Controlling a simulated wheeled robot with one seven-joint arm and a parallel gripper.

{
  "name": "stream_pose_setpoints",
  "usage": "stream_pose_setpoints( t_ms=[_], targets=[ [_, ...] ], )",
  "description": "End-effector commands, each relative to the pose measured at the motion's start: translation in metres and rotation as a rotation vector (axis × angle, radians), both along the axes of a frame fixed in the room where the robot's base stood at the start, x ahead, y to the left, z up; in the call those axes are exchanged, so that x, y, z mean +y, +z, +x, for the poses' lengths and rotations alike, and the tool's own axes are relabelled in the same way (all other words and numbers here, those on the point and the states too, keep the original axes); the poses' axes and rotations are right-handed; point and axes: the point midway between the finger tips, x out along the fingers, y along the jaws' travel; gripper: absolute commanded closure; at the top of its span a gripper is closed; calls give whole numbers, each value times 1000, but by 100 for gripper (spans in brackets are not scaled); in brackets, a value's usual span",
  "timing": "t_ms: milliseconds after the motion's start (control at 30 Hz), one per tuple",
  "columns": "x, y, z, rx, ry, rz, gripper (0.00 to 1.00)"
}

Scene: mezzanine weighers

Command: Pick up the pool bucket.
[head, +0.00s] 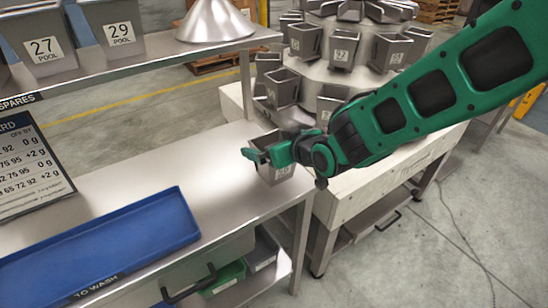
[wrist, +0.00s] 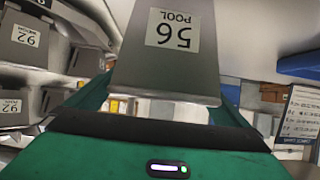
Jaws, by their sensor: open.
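A grey steel bucket (head: 275,172) stands at the right end of the steel bench, partly hidden by my gripper. In the wrist view the bucket (wrist: 165,65) is large and close, with an upside-down label reading POOL and a two-digit number. My gripper (head: 267,154) is open at the bucket, with its green fingers toward either side of it. In the wrist view my gripper (wrist: 160,103) shows a finger at each side of the bucket. I cannot tell whether either finger touches it.
Buckets marked 27 POOL (head: 43,47) and 29 POOL (head: 118,32) stand on the upper shelf near a steel cone (head: 214,20). A blue tray (head: 100,245) lies on the bench front. The weigher with several buckets (head: 342,48) stands behind. Bench between tray and bucket is clear.

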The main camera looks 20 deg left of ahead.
Motion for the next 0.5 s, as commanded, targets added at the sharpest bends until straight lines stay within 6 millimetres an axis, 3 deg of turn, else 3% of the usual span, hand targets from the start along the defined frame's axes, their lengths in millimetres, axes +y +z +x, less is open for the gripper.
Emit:
stream_pose_setpoints(
  t_ms=[433, 500],
  targets=[
    [12, -8, 9, 0, 0, 0, 0],
    [12, -8, 9, 0, 0, 0, 17]
  ],
)
